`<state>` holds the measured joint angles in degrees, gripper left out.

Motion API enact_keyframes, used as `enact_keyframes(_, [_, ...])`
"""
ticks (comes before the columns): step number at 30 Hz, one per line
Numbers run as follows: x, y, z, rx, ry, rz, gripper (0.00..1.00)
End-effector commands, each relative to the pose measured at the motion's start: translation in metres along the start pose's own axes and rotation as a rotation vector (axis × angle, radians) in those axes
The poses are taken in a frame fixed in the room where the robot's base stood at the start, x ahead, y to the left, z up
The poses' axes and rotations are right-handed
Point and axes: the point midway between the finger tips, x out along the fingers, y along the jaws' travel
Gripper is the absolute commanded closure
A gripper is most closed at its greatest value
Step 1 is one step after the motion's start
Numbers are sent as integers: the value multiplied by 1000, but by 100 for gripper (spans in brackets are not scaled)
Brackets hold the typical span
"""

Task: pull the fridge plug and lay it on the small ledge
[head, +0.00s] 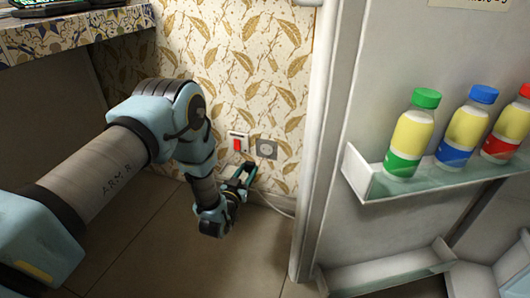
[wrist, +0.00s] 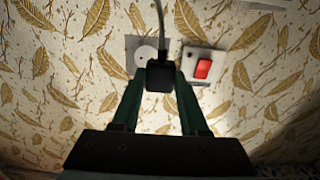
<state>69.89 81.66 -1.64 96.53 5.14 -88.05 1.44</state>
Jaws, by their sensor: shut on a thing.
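My gripper (wrist: 160,85) is shut on a black plug (wrist: 160,76), held between its two dark green fingertips. A grey cord (wrist: 161,28) runs from the plug to the top of the wrist view. The grey wall socket (wrist: 145,50) is just behind the plug, which covers part of it. In the head view the face of the socket (head: 266,148) shows bare, and my gripper (head: 248,168) is below and left of it. The plug looks out of the socket; the gap is hard to judge. I cannot pick out the small ledge for certain.
A red switch (head: 237,143) is beside the socket. The open fridge door (head: 395,80) stands at the right with several bottles on a shelf (head: 430,183). A tiled counter (head: 75,30) is at upper left. A pale cable (head: 275,206) lies near the wall; the floor (head: 150,240) is clear.

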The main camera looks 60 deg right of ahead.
Motion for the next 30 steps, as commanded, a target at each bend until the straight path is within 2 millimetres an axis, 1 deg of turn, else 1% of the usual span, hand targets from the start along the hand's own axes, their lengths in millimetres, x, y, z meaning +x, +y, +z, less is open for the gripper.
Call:
enact_keyframes(6, [-5,-5,2,0,0,0,100])
enact_keyframes(17, [-6,-6,3,0,1,0,100])
enact_keyframes(30, [-6,-21,10,1,1,-1,100])
